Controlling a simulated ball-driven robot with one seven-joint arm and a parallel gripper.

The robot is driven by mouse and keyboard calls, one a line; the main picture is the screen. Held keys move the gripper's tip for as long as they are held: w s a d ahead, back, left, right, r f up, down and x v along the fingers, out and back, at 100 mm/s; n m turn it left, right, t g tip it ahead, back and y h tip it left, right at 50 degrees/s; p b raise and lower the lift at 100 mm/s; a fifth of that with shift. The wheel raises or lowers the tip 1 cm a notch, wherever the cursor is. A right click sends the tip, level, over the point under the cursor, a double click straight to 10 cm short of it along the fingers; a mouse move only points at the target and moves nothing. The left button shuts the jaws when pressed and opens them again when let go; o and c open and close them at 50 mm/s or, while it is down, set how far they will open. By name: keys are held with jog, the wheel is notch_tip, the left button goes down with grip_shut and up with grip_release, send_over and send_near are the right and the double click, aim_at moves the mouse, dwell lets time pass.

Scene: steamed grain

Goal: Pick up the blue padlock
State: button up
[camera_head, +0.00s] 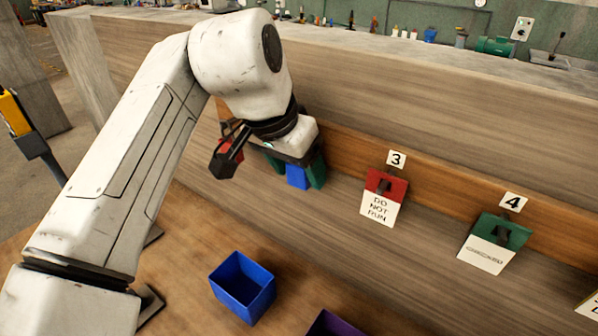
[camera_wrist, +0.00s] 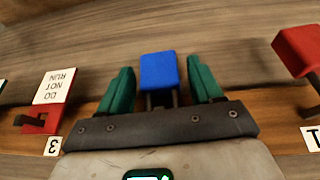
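In the head view my wrist hides the padlock's upper part.
Another red padlock (camera_wrist: 299,50) is on the other side. A blue bin (camera_head: 243,290) and a purple bin (camera_head: 334,325) stand below.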

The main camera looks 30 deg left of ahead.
jog(key=c, duration=0.9)
